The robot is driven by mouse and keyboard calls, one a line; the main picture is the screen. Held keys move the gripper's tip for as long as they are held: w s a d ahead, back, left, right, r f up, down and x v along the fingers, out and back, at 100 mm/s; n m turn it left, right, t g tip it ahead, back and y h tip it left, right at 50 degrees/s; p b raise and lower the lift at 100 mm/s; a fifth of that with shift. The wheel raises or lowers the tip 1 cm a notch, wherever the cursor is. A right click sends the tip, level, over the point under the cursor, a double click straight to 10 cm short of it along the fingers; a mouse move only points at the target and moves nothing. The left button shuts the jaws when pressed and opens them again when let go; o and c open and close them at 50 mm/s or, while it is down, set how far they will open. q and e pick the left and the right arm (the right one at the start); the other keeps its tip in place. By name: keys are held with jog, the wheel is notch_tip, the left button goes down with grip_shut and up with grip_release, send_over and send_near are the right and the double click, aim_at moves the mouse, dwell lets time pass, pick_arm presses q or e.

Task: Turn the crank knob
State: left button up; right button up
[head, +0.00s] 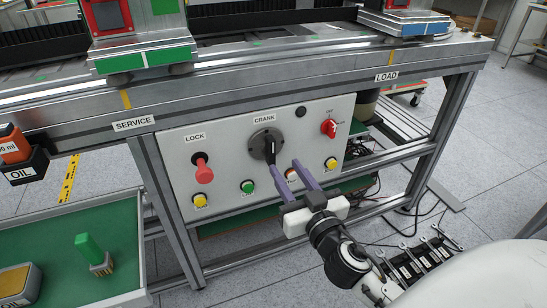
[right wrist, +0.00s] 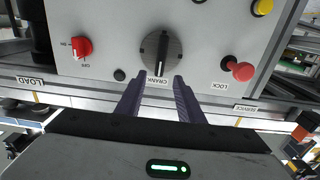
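The crank knob is a black pointer handle on a round dark grey dial (head: 264,145), under the CRANK label on the light grey panel (head: 225,168). In the right wrist view the crank knob (right wrist: 160,53) is upper centre, its handle close to vertical in the picture. My right gripper (head: 284,166) is open, with two purple fingers pointing at the panel. In the head view one fingertip overlaps the lower edge of the dial. Contact cannot be told. My left gripper is not in view.
Left of the crank is a red LOCK knob (head: 203,170); to the right is a red rotary switch (head: 329,128). The bench beam (head: 230,98) runs above. A green-lined tray (head: 125,250) stands lower left.

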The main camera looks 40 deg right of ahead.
aim_at(273, 149)
jog(key=x, duration=0.9)
jog(key=shift+w, duration=0.1)
grip_shut()
